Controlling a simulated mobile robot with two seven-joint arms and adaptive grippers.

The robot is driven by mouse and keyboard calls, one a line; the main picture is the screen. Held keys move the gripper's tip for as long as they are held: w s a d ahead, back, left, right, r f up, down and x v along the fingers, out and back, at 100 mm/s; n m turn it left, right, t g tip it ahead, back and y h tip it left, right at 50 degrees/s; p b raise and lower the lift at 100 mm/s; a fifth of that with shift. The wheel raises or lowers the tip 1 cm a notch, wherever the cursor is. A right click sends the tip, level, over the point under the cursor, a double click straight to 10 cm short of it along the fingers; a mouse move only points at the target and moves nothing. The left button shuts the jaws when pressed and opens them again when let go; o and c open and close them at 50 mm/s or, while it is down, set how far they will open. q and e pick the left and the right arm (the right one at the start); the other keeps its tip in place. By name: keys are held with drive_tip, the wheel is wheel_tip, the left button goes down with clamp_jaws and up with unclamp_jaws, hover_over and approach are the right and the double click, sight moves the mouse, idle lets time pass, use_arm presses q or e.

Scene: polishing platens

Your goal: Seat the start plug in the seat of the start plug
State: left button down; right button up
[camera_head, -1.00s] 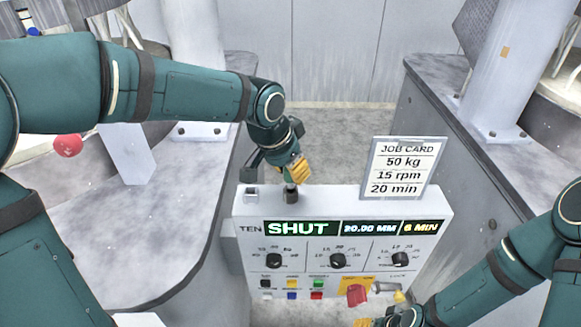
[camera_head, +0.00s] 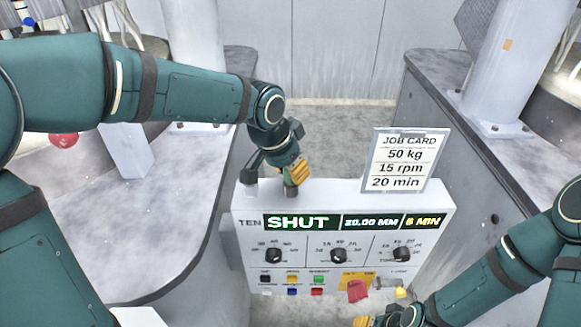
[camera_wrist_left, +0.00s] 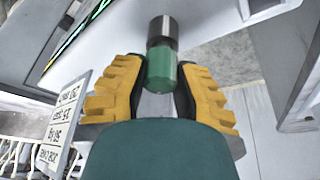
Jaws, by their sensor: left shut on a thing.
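The start plug (camera_wrist_left: 162,68) is a green cylinder between the yellow fingers of my left gripper (camera_wrist_left: 160,88) in the left wrist view. A dark metallic cylindrical part (camera_wrist_left: 163,32) lines up with its far end; I cannot tell whether it belongs to the plug or to the seat. In the head view my left gripper (camera_head: 297,173) is low over the top edge of the white control box, with a grey piece (camera_head: 291,190) under its fingers. The seat is not clearly made out. My right gripper (camera_head: 368,321) is at the bottom edge, its jaws mostly cut off.
The control box (camera_head: 243,215) has a display reading SHUT, several knobs and coloured buttons, and a red part (camera_head: 358,291) low down. A job card (camera_head: 405,160) stands on its right top. Grey machine tables (camera_head: 170,230) flank it on both sides.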

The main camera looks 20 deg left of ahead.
use_arm(q)
drive_tip(key=shift+f, duration=0.5)
drive_tip(key=c, duration=0.7)
unclamp_jaws()
drive_tip(key=shift+c, duration=0.2)
drive_tip(key=shift+r, duration=0.15)
drive_tip(key=v, duration=1.2)
